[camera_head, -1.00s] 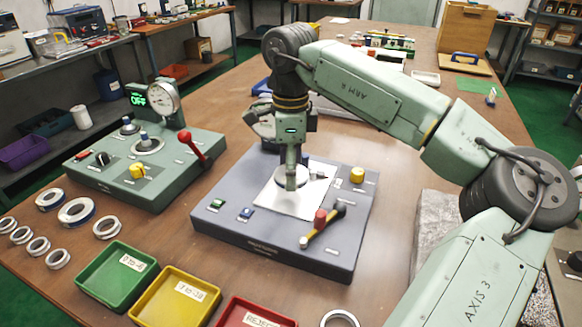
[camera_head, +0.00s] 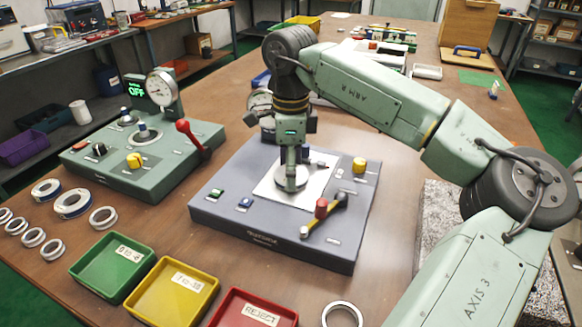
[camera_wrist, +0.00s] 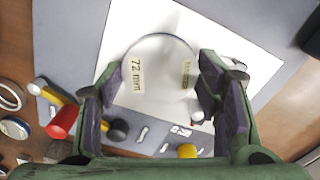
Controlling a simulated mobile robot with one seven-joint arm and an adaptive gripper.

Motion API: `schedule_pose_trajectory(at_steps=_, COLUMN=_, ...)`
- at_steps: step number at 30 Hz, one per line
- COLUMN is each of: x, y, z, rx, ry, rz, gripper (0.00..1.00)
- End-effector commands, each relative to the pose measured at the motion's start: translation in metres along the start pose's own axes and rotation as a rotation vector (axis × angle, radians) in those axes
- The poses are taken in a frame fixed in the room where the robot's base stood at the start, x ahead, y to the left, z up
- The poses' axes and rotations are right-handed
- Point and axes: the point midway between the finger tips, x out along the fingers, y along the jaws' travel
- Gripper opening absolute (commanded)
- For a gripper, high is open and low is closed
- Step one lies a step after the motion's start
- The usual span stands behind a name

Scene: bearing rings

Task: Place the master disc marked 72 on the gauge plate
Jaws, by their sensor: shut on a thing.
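The master disc (camera_wrist: 160,75) is a pale round disc with a "72 mm" label, seen in the wrist view. My gripper (camera_wrist: 162,82) is shut on it, with the dark finger pads at its left and right edges. In the head view my gripper (camera_head: 291,178) points down and holds the disc (camera_head: 292,188) over the middle of the white gauge plate (camera_head: 268,189). The disc lies flat, very close to the plate; I cannot tell whether it touches. The plate sits on a blue-grey gauge station (camera_head: 270,222).
A red knob (camera_head: 321,208), a yellow-handled lever (camera_head: 322,224) and a yellow knob (camera_head: 360,165) stand near the plate. A green dial station (camera_head: 150,165) is to the left. Several rings, green (camera_head: 112,268), yellow (camera_head: 172,292) and red (camera_head: 250,310) trays lie in front.

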Motion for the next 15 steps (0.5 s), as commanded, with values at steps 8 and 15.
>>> schedule_pose_trajectory(at_steps=8, x=-0.0007, y=-0.0001, z=0.0, rx=0.0, ry=0.0, rz=-0.001, gripper=0.1)
schedule_pose_trajectory(at_steps=15, x=0.0025, y=-0.0001, z=0.0001, rx=0.0, ry=0.0, rz=-0.001, gripper=0.1)
